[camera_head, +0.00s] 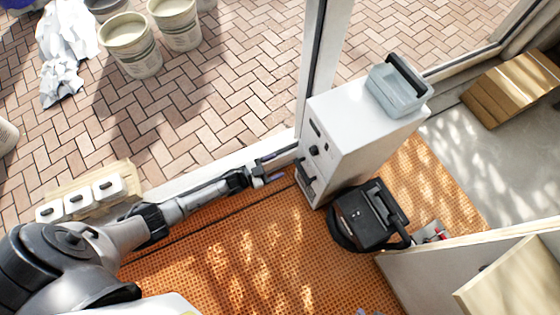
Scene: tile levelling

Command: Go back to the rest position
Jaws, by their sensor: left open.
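My left arm comes in from the lower left and stretches to the right over the orange perforated mat (228,262). My left gripper (277,167) is at its end, close to the front left side of a white cabinet (352,132). Its jaws are open and I see nothing held between them. I cannot tell whether a finger touches the cabinet. My right gripper does not show in this view.
A grey-blue box (396,94) sits on the cabinet. A black case (368,218) stands on the mat beside it. Pale panels (455,265) fill the lower right. Buckets (131,45) stand outside on brick paving. Three white blocks (78,204) lie left, near my arm.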

